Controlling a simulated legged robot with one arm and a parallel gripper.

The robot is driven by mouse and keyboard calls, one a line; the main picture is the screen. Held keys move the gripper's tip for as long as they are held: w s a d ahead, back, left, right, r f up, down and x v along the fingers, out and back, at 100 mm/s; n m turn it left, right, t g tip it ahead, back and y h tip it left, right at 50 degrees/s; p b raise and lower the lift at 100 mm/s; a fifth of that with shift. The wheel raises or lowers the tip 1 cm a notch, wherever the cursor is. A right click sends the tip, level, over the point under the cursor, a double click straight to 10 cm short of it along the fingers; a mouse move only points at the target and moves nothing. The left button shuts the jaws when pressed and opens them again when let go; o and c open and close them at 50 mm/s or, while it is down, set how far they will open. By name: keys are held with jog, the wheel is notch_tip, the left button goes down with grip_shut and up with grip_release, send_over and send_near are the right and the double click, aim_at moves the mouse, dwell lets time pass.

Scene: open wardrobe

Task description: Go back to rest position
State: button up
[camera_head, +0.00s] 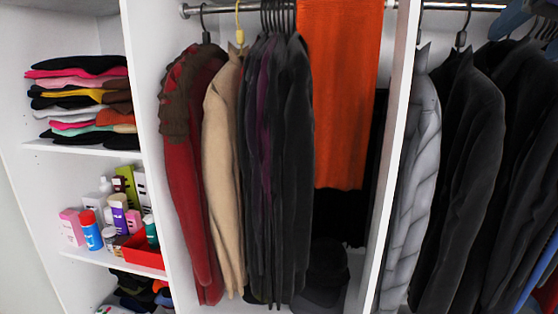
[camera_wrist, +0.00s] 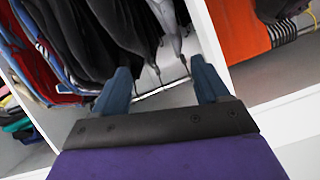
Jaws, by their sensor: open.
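My gripper (camera_wrist: 160,92) shows in the wrist view, with two blue fingers spread apart on a dark bracket. It is open and nothing is between the fingers. Behind it in the wrist view are dark hanging clothes (camera_wrist: 95,30) and a light vertical divider (camera_wrist: 207,40). The wrist view is tilted, so the clothes appear slanted.
The head view shows a red jacket (camera_head: 188,190), beige jacket (camera_head: 225,175), dark coats (camera_head: 275,170), orange cloth (camera_head: 340,95) and grey puffer jacket (camera_head: 412,190) hanging. White dividers (camera_head: 392,150) separate sections. Left shelves hold folded clothes (camera_head: 85,95), bottles (camera_head: 91,232) and a red box (camera_head: 142,255).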

jog(key=w+a+f+n+g+y+b, duration=0.1)
jog(key=w+a+f+g+b, duration=0.2)
jog(key=f, duration=0.8)
jog(key=w+a+f+n+g+y+b, duration=0.1)
jog(key=w+a+f+b, duration=0.3)
jog(key=f, duration=0.6)
jog(key=s+a+f+n+g+y+b, duration=0.1)
jog(key=s+a+f+g+b, duration=0.2)
jog(key=f, duration=0.8)
jog(key=s+a+f+n+g+b, duration=0.15)
jog(key=a+f, duration=0.25)
jog(key=f, duration=0.7)
jog(key=s+a+f+g+b, duration=0.1)
jog(key=s+f+g+b, duration=0.1)
jog(key=s+f, duration=0.5)
jog(key=s+a+f+g+b, duration=0.2)
jog(key=s+f, duration=0.6)
jog(key=f, duration=0.9)
jog(key=s+a+f+g+b, duration=0.1)
jog(key=s+f+b, duration=0.5)
jog(key=f, duration=0.6)
jog(key=shift+s+a+n+g+h, duration=0.3)
jog(key=shift+s+n+g, duration=0.05)
jog(key=shift+s+g, duration=0.45)
